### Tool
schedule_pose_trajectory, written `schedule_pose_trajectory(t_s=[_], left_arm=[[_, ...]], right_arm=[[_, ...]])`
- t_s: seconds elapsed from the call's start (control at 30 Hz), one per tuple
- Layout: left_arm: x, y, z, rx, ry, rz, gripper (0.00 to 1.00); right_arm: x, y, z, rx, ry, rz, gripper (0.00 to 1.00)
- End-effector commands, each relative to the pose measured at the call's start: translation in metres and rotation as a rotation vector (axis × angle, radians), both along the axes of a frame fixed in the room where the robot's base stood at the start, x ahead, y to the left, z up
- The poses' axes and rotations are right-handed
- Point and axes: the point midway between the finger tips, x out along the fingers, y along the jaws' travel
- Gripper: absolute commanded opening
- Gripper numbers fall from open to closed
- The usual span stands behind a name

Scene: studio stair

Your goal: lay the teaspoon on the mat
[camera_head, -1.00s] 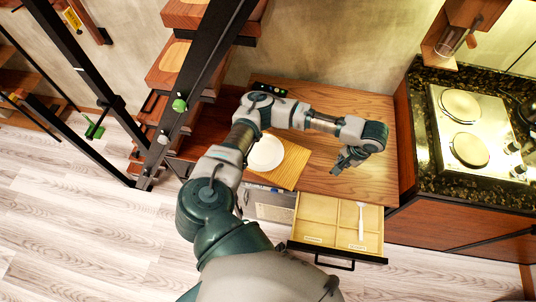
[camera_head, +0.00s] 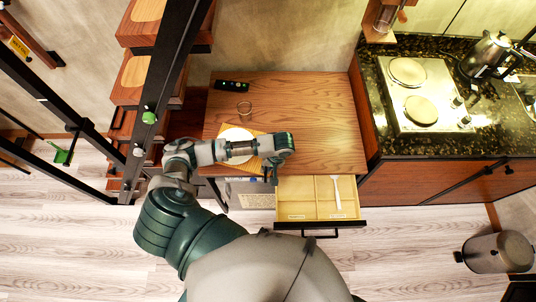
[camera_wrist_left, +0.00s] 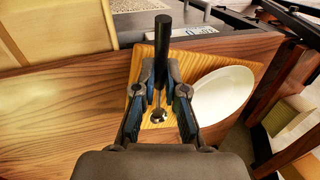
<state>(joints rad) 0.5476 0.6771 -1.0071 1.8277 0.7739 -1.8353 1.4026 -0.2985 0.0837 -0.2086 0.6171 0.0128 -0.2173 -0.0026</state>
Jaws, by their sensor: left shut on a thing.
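My left gripper (camera_head: 272,172) is over the front right of the yellow wooden mat (camera_head: 226,128) on the table. In the left wrist view the gripper (camera_wrist_left: 159,98) is shut on the teaspoon (camera_wrist_left: 163,35), which has a thick black handle and a small metal bowl. The bowl shows between the fingers, above the bare strip of the mat (camera_wrist_left: 139,100) beside a white plate (camera_wrist_left: 222,94). I cannot tell whether the teaspoon touches the mat. In the head view my forearm hides part of the plate and the mat. My right gripper is not in view.
An open drawer (camera_head: 307,203) with a white utensil (camera_head: 337,192) juts out below the table (camera_head: 320,120). A glass (camera_head: 244,108) and a black device (camera_head: 231,86) stand behind the plate. The table's right side is clear. A stove (camera_head: 420,100) stands further right.

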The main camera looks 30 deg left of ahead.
Motion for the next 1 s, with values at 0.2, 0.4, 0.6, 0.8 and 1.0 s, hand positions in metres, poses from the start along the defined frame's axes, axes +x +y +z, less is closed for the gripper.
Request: schedule_pose_trajectory(t_s=[0.2,0.4,0.6,0.8,1.0], left_arm=[[0.056,0.013,-0.006,0.0,-0.002,0.002,0.0],[0.074,0.018,-0.008,-0.002,0.0,-0.002,0.0],[0.074,0.018,-0.032,0.0,0.003,-0.002,0.0],[0.074,0.018,-0.043,-0.001,0.0,-0.003,0.0],[0.074,0.017,-0.044,0.0,0.001,-0.003,0.16]], right_arm=[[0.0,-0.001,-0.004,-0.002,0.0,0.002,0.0],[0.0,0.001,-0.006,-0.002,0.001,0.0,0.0],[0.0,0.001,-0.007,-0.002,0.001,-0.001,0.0],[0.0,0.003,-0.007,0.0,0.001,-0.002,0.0],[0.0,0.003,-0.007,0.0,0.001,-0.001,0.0]])
